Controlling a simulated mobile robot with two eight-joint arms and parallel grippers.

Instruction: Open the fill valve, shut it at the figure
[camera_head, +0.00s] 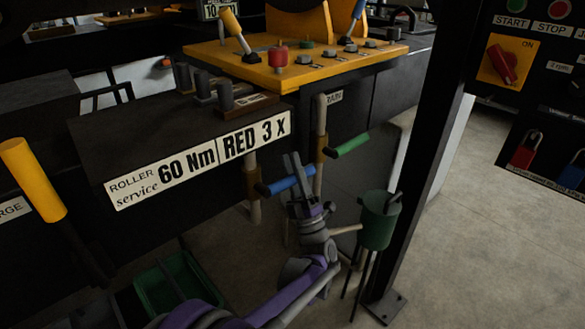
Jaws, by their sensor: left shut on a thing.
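A blue lever handle (275,186) sticks out from a vertical pipe low under the bench. My left gripper (297,178) has its fingers around the right part of this handle and is shut on it. The handle slants up to the right. A green lever handle (352,146) sits on a second pipe (320,118), above and to the right. No label naming the fill valve is readable beside either handle. A label plate (200,160) reads "ROLLER service 60 Nm RED 3 x". My right gripper is not in view.
A green bucket (376,228) on thin legs stands just right of my left gripper. A yellow console (300,68) with levers is above. A green tray (160,292) lies lower left. Floor is clear at right.

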